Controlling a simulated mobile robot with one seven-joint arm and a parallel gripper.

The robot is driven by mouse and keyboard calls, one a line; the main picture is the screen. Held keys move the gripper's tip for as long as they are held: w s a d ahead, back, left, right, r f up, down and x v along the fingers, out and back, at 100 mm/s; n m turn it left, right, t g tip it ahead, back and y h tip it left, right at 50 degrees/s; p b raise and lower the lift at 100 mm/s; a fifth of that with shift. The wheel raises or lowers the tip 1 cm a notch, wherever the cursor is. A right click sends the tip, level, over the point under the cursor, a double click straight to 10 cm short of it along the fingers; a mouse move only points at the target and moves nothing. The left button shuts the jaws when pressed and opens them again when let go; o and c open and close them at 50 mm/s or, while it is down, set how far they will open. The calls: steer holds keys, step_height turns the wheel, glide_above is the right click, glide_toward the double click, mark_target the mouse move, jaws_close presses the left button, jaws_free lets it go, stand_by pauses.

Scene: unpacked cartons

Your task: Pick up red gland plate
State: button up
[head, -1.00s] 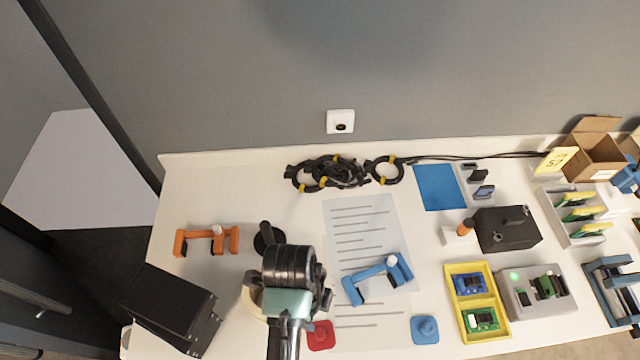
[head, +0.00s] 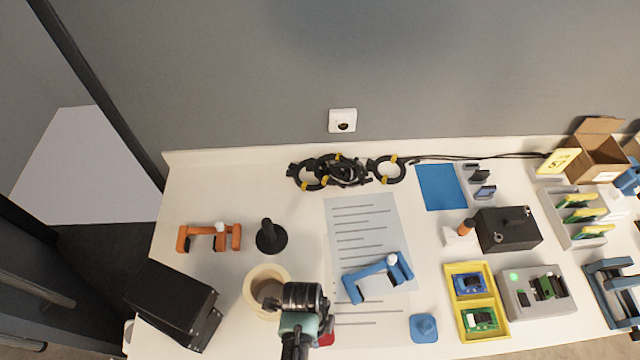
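The red gland plate (head: 326,339) lies on the white table near its front edge. Only a small red part shows, as my arm covers the rest. My gripper (head: 322,322) is over or beside the plate, seen from above. Its fingers are mostly hidden by my wrist, so I cannot tell whether they are open or touch the plate. A blue plate of similar form (head: 424,328) with a raised knob lies to the right.
A cream round bowl (head: 255,306) stands just left of my wrist. A blue handle-like part (head: 378,276) lies on the printed sheet (head: 352,225). A black box (head: 172,306) is at the left front, and a yellow tray (head: 492,337) is at the right.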

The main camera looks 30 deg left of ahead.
steer(key=shift+f, duration=0.3)
jaws_close()
steer(key=shift+r, duration=0.2)
step_height(320, 180, up, 10)
steer(key=shift+f, duration=0.15)
stand_by(0.6)
steer(key=shift+w+d, duration=0.1)
